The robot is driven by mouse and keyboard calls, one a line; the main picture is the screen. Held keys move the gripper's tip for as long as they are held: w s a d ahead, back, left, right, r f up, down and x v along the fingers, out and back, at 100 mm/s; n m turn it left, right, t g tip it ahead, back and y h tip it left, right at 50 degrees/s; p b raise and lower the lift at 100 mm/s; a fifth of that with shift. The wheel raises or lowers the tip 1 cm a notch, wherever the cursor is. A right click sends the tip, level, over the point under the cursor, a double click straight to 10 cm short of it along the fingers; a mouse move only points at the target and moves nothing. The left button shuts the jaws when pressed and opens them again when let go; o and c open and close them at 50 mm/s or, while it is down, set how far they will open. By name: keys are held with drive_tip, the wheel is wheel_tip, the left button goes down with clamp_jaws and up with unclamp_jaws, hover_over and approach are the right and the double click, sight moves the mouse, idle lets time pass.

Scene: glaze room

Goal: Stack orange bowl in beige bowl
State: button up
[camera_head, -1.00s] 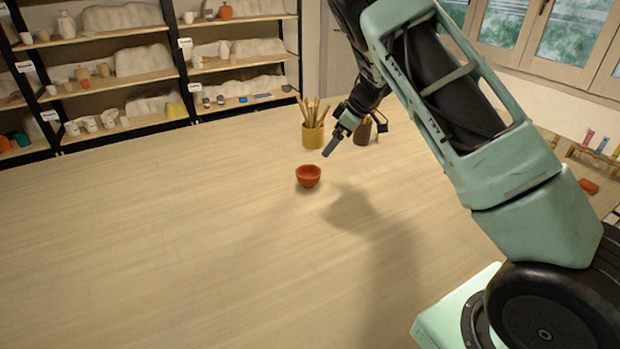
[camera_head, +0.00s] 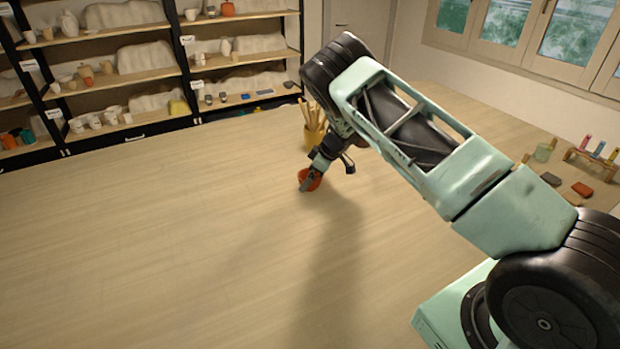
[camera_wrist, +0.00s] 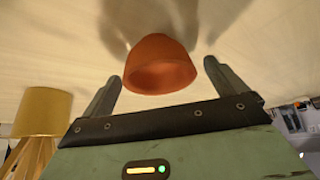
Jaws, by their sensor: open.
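The orange bowl (camera_head: 314,180) stands on the large wooden table, partly covered by my gripper (camera_head: 305,186) in the head view. In the wrist view the orange bowl (camera_wrist: 160,62) lies between the two spread fingers of my gripper (camera_wrist: 162,76), with a visible space on each side. My gripper is open and reaches down at the bowl; I cannot tell whether a finger touches it. I cannot make out a beige bowl in either view.
A yellow pot of wooden tools (camera_head: 312,138) stands just behind my gripper. A test-tube rack (camera_head: 596,162), a jar (camera_head: 544,152), a dark block (camera_head: 551,179) and a reddish block (camera_head: 582,189) sit at the right. Shelves of pottery (camera_head: 130,85) stand behind. The table's left and front are clear.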

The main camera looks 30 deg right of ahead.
drive_tip(key=shift+x, duration=1.25)
drive_tip(key=c, duration=1.2)
drive_tip(key=shift+r, duration=0.1)
wheel_tip(320, 180, up, 10)
drive_tip(key=b, duration=0.2)
drive_tip(key=shift+b, duration=0.4)
